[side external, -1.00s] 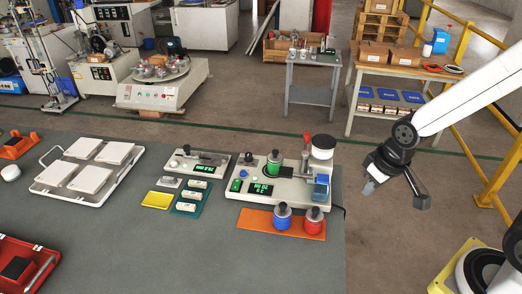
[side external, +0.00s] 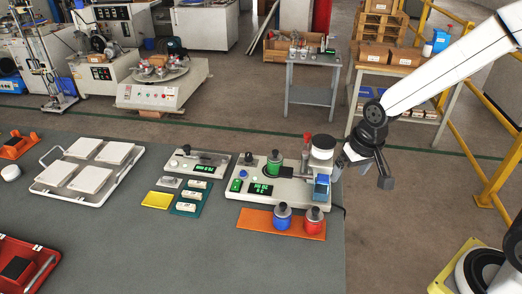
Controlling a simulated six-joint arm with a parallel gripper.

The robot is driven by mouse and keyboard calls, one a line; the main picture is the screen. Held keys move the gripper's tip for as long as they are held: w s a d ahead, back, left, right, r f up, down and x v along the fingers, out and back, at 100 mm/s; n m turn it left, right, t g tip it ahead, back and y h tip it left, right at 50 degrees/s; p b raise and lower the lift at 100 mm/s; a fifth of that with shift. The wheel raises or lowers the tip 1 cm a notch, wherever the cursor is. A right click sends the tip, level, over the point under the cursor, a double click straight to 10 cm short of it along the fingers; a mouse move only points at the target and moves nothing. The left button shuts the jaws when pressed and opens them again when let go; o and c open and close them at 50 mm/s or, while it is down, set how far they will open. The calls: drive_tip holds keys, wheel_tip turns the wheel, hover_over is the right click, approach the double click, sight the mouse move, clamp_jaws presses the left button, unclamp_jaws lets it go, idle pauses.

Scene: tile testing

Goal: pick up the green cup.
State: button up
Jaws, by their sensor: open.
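The green cup (side external: 274,164) has a dark top and stands upright on the white testing machine (side external: 294,190), left of its red-topped lever. My gripper (side external: 364,172) is open and empty. In the picture it is just right of the machine's white round container (side external: 321,148), apart from the green cup. One finger points left toward the machine and the other hangs down at the right. Whether it touches the machine cannot be told.
A blue cup (side external: 283,216) and a red cup (side external: 315,219) stand on an orange mat (side external: 254,222) in front of the machine. A smaller instrument (side external: 199,162), a teal mat with white blocks and a tray of white tiles (side external: 87,171) lie left. The grey table's front is clear.

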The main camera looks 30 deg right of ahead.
drive_tip(key=w+a+m+g, duration=0.1)
drive_tip(key=w+a+m, duration=0.1)
drive_tip(key=w+m, duration=0.75)
drive_tip(key=m+g, duration=0.1)
drive_tip(key=m, duration=0.4)
hover_over(275, 155)
drive_tip(key=d, duration=0.1)
drive_tip(key=f, duration=0.3)
drive_tip(key=shift+s+n, duration=0.25)
drive_tip(key=shift+s, duration=0.05)
drive_tip(key=shift+w+a+f+m, duration=0.2)
drive_tip(key=shift+w+f+m, duration=0.05)
drive_tip(key=shift+w+m, duration=0.45)
drive_tip(key=shift+f, duration=3.95)
drive_tip(key=shift+r, duration=0.1)
clamp_jaws()
